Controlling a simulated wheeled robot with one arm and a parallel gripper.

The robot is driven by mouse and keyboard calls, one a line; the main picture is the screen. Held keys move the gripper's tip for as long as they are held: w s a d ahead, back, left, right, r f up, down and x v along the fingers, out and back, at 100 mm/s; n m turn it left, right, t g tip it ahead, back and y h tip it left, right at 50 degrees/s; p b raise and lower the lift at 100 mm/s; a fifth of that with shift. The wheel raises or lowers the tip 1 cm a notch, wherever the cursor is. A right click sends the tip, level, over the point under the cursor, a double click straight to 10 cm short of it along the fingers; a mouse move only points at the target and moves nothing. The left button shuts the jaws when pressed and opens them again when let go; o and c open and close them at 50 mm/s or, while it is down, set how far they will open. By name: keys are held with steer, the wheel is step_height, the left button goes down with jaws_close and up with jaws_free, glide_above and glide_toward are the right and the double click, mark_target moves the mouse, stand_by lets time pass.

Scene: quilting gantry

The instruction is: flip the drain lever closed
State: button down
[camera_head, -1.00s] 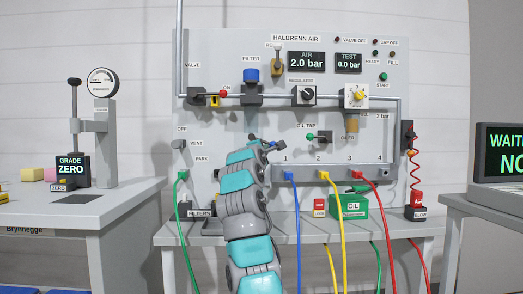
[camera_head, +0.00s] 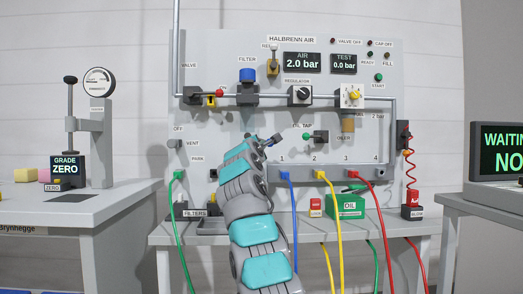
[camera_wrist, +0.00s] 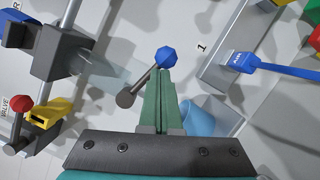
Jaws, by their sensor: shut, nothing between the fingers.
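In the wrist view, the drain lever (camera_wrist: 143,80) is a short grey rod with a blue faceted knob, set on a dark round pivot beside the clear bowl under the filter. Its rod points away from the bowl at a slant. My gripper (camera_wrist: 160,76) has its green fingers pressed together, empty, with the tips right at the knob's near edge. I cannot tell whether they touch it. In the head view, my arm reaches up to the panel below the filter (camera_head: 247,90) and hides most of this spot.
The yellow-handled valve (camera_wrist: 45,113) and red knob (camera_wrist: 20,103) lie near the pipe. A manifold with a blue plug (camera_wrist: 238,62) is to the right. The green-knobbed oil tap (camera_head: 320,136) is right of my arm. Colored hoses hang in front of the bench (camera_head: 400,228).

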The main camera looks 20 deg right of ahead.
steer(key=shift+d+f, duration=0.1)
steer(key=n, duration=0.1)
steer(key=r+n, duration=0.1)
steer(key=n+t+p, duration=0.1)
steer(key=shift+s+d+r+y, duration=0.15)
steer(key=shift+s+d+y, duration=0.1)
steer(key=shift+d+y, duration=0.05)
steer(key=shift+n, duration=0.3)
